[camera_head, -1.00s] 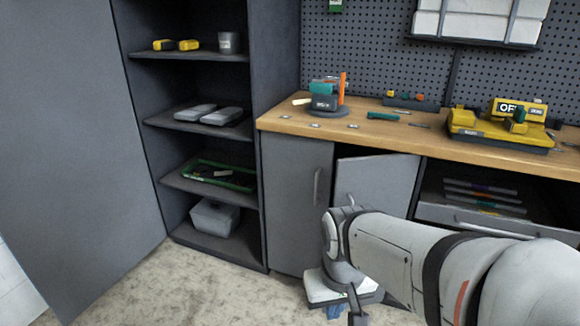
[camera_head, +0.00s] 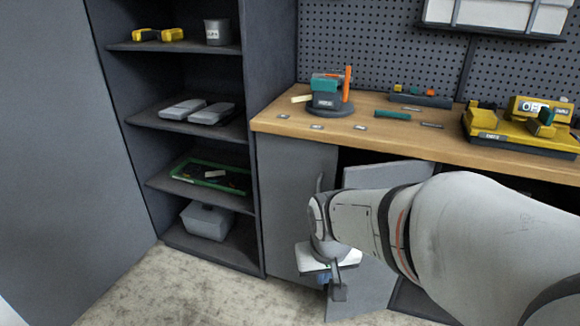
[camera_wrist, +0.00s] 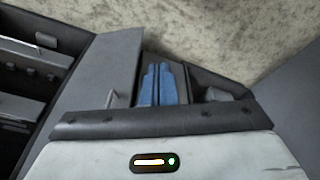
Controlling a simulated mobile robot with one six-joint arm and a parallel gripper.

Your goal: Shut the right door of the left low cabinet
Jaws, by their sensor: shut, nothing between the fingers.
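The right door (camera_head: 362,296) of the left low cabinet is a grey panel standing ajar, with a dark gap behind its top edge. My arm hides its middle. The closed left door (camera_head: 290,200) is beside it, with an upright handle. My gripper (camera_head: 325,284) is low in front of the cabinet, by the right door's free side; I cannot tell whether it touches. In the wrist view its blue fingers (camera_wrist: 156,84) are together and empty. A grey panel with a small handle, apparently the right door (camera_wrist: 115,60), is just left of them there.
The wooden worktop (camera_head: 420,142) above holds a vise (camera_head: 328,95) and a yellow machine (camera_head: 515,130). Tall open shelves (camera_head: 185,145) stand left, beside a large grey panel (camera_head: 50,170). Floor (camera_head: 205,290) in front of the shelves is clear. Drawers (camera_wrist: 30,60) show in the wrist view.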

